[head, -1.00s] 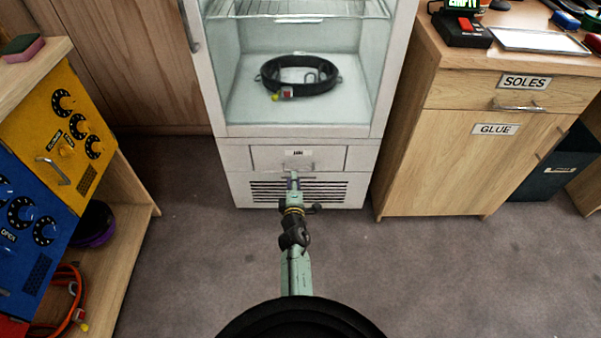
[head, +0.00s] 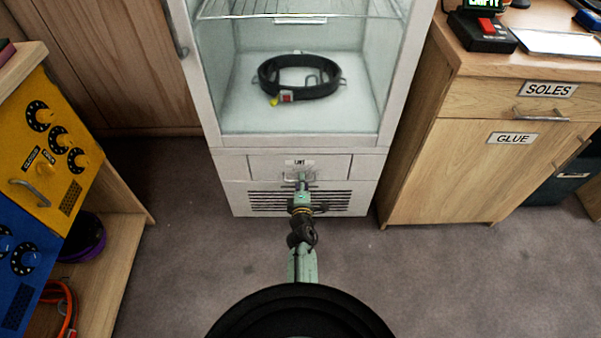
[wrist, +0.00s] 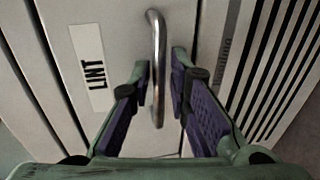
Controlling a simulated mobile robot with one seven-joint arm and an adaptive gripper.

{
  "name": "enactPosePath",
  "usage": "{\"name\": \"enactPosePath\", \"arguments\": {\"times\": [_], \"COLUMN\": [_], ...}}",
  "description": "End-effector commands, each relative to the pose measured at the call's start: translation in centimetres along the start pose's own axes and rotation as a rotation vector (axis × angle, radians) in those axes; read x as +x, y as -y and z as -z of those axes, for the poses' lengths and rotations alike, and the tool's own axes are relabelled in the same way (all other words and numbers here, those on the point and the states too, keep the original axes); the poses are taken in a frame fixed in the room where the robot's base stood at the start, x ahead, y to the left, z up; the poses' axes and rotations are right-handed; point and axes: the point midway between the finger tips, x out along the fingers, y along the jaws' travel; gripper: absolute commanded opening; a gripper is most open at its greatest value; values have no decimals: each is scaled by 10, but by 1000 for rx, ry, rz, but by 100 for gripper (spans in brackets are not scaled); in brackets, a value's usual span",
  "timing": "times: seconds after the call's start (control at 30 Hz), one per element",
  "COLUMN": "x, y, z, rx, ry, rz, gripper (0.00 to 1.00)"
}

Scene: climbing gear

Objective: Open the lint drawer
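The lint drawer (head: 264,167) is a white front low in the white cabinet, below the glass-walled compartment. It looks flush with the cabinet. Its LINT label (wrist: 90,66) and metal bar handle (wrist: 156,70) show in the wrist view. My gripper (wrist: 160,75) is open, with one purple-padded finger on each side of the handle. The handle stands between the fingertips, with a gap visible at least on the left side. In the head view my gripper (head: 302,178) is in front of the handle and partly hides it.
A slatted vent (head: 262,201) lies just below the drawer. A black belt-like ring (head: 300,90) rests inside the compartment above. A wooden cabinet (head: 460,165) stands at right, and a wooden shelf with yellow and blue dial panels (head: 50,150) at left. The floor in front is clear.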

Motion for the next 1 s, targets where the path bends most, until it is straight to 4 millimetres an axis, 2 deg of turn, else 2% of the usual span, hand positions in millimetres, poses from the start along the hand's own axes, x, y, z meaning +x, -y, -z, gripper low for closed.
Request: {"name": "enactPosePath", "arguments": {"times": [0.37, 0.63, 1.0], "x": [0, 0, 0], "y": [2, 2, 2], "z": [-1, -1, -1], "rx": [0, 0, 0], "ry": [0, 0, 0], "rz": [0, 0, 0], "gripper": [17, 0, 0]}}
